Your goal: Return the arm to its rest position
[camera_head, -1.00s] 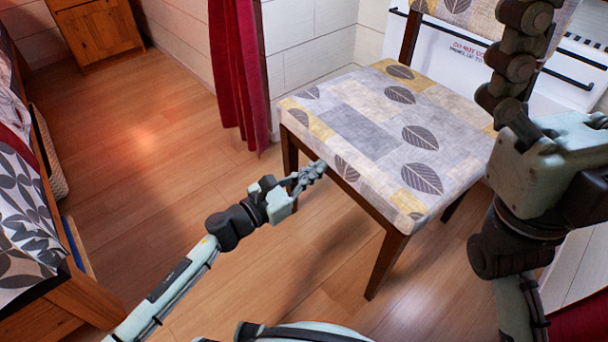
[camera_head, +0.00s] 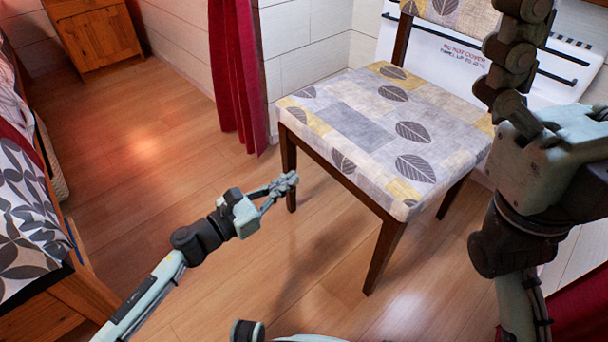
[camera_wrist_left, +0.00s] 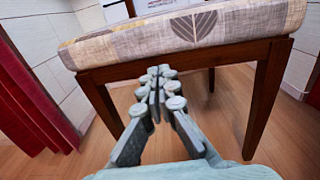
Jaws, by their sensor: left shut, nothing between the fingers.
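My left arm comes in from the lower left in the head view. Its gripper (camera_head: 284,185) is shut and empty, in the air in front of the chair's front left leg. In the left wrist view the closed fingers (camera_wrist_left: 158,90) point at the chair's underside, below the seat edge. My right arm rises large at the right of the head view, with part of its gripper (camera_head: 512,60) in front of the chair back and the white appliance. The right fingertips run out of the top of the picture, so their opening is unclear.
A chair with a leaf-patterned seat (camera_head: 365,125) stands just beyond my left gripper. A red curtain (camera_head: 238,80) hangs behind it. A bed (camera_head: 30,215) is at the left and a wooden cabinet (camera_head: 95,35) at the far left. The wooden floor (camera_head: 150,150) between is clear.

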